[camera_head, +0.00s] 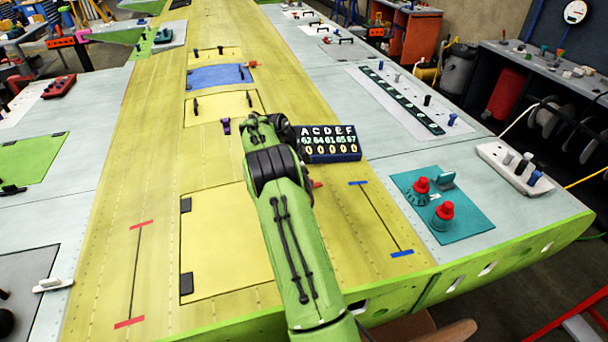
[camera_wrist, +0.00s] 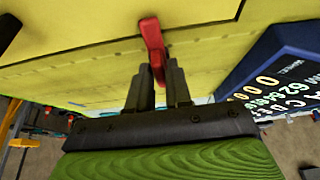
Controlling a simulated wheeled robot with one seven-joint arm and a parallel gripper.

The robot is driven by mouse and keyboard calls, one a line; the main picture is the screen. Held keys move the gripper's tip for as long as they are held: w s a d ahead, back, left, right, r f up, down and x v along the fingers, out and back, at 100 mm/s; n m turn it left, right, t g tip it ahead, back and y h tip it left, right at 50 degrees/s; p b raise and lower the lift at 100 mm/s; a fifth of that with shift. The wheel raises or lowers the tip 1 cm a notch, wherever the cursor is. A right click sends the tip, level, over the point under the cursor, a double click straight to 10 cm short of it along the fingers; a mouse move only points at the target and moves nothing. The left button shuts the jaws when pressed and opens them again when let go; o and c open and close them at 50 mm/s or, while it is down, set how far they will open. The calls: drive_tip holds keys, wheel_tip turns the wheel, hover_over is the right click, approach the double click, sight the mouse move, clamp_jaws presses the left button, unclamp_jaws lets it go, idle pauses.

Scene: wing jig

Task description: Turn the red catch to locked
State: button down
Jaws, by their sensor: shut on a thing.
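The red catch (camera_wrist: 152,40) stands out from the yellow panel in the wrist view. My gripper (camera_wrist: 158,78) is shut on it, with its lower end between the two dark fingers and its upper end showing above them. In the head view my green arm reaches over the yellow wing skin and hides the fingers. A small red piece (camera_head: 318,184) shows just right of my arm, beside the yellow hatch panel (camera_head: 222,245); it looks like the end of the catch. I cannot read any locked mark.
A dark blue display box (camera_head: 330,155) with lettering sits close to the right of my wrist; it also shows in the wrist view (camera_wrist: 290,45). A teal plate (camera_head: 440,226) with two red knobs lies further right. The wing skin left of my arm is mostly flat.

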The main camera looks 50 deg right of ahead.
idle(0.4)
drive_tip(key=c, duration=1.2)
unclamp_jaws()
drive_tip(key=shift+o, duration=0.2)
drive_tip(key=p+v, duration=0.1)
drive_tip(key=v, duration=1.4)
drive_tip(key=shift+w+a+r+p, duration=0.2)
drive_tip(key=shift+w+r+p, duration=0.05)
drive_tip(key=shift+r+p, duration=0.05)
